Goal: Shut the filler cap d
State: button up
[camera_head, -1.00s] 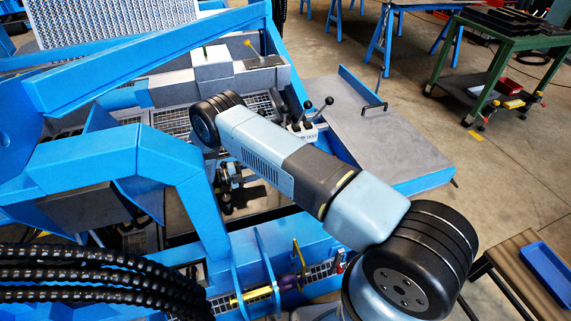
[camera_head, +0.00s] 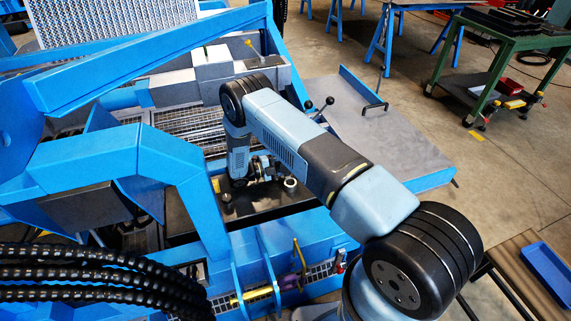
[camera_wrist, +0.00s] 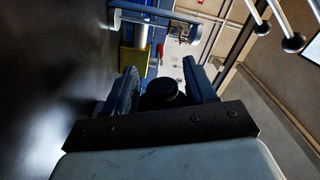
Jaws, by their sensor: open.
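A dark round cap-like part (camera_wrist: 162,92) shows between the fingers of my gripper (camera_wrist: 160,70) in the wrist view. The fingers are spread, with a gap visible on the right side of the part; I cannot tell whether either one touches it. I see no letter on it, so I cannot tell if it is filler cap d. In the head view my wrist is low over a dark tank top (camera_head: 262,207), beside a small pale round fitting (camera_head: 290,184). A small dark knob (camera_head: 226,198) stands on the tank at left. My fingers are hard to make out there.
Black ball-topped levers (camera_head: 318,106) stand just right of my arm, and also show at the wrist view's upper right (camera_wrist: 292,43). A blue frame beam (camera_head: 185,180) stands close on the left. A grey platform (camera_head: 385,145) lies to the right.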

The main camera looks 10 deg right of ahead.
jog(key=shift+w+d, duration=0.1)
jog(key=shift+d, duration=0.3)
